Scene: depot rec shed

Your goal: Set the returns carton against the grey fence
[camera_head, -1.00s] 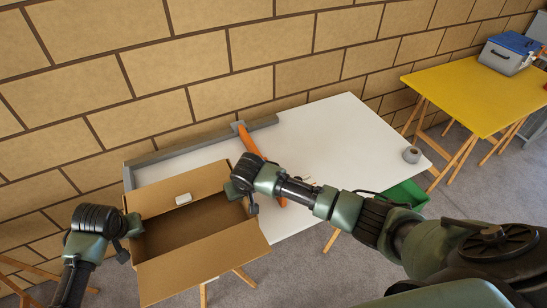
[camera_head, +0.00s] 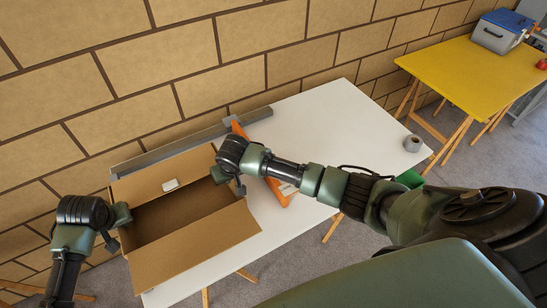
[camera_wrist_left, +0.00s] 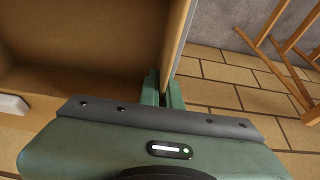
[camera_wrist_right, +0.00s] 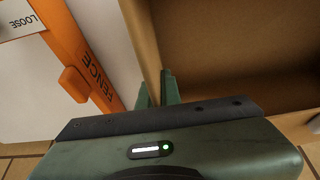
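The returns carton (camera_head: 190,245) is an open brown box with its flaps spread and a small white label on the back flap. It is over the left part of the white table. The grey fence (camera_head: 180,146) runs along the table's back edge; the carton's back flap is very close to it, and I cannot tell whether they touch. My left gripper (camera_head: 122,215) is shut on the carton's left wall, which shows between its fingers (camera_wrist_left: 163,88). My right gripper (camera_head: 234,180) is shut on the right wall, also between its fingers (camera_wrist_right: 157,88).
An orange bar (camera_head: 279,190) marked FENCE, with a LOOSE label, lies right of the carton, reaching the grey fence. A grey tape roll (camera_head: 413,143) sits at the table's right end. The table's middle right (camera_head: 345,125) is clear. A yellow table (camera_head: 470,75) with a blue-lidded box (camera_head: 503,32) stands beyond.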

